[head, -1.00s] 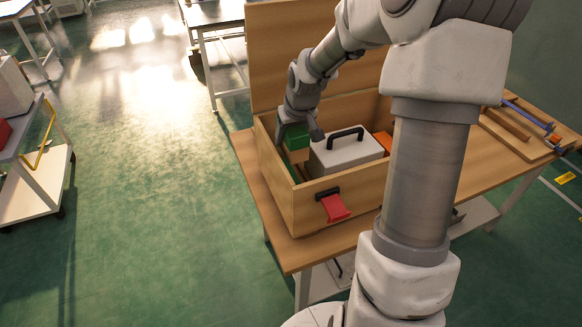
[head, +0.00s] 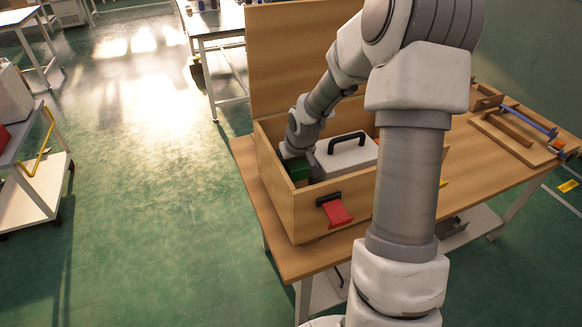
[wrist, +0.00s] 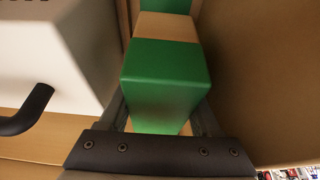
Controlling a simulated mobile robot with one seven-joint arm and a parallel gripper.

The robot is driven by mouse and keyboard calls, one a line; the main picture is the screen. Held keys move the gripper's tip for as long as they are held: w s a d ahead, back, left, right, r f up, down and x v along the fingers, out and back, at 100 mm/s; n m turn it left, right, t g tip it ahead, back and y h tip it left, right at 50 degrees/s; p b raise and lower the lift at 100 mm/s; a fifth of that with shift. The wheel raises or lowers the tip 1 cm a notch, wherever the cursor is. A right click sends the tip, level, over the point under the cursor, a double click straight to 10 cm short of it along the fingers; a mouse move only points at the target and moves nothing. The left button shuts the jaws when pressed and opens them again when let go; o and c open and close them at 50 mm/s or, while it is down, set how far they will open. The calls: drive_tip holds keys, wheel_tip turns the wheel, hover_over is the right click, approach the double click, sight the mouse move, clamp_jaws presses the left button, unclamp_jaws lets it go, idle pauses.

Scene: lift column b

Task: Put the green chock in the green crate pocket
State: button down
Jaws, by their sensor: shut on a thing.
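The green chock (wrist: 165,70) is between the fingers of my gripper (wrist: 160,114) in the wrist view. A tan band and more green show past it, seemingly the same block. In the head view the chock (head: 298,169) is low inside the wooden crate (head: 291,207), in the narrow space between the crate's left side and a white case (head: 346,156). My gripper (head: 291,155) is above it inside the crate, its fingers mostly hidden. The chock's lower end and the pocket floor are hidden, so I cannot tell whether it touches bottom. No pocket marking is clear.
The white case has a black handle (head: 347,139) close to my wrist. The crate's raised lid (head: 290,55) stands behind. A red tag (head: 337,213) hangs on the front wall. Wooden pieces and a blue clamp (head: 529,118) lie on the table's right.

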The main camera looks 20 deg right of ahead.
drive_tip(key=shift+f+b, duration=0.35)
drive_tip(key=shift+f, duration=0.2)
drive_tip(key=shift+c, duration=1.8)
unclamp_jaws()
drive_tip(key=shift+r+p, duration=0.4)
drive_tip(key=shift+r, duration=0.1)
drive_tip(key=p+v, duration=0.4)
drive_tip(key=v, duration=0.8)
drive_tip(key=shift+r, duration=0.2)
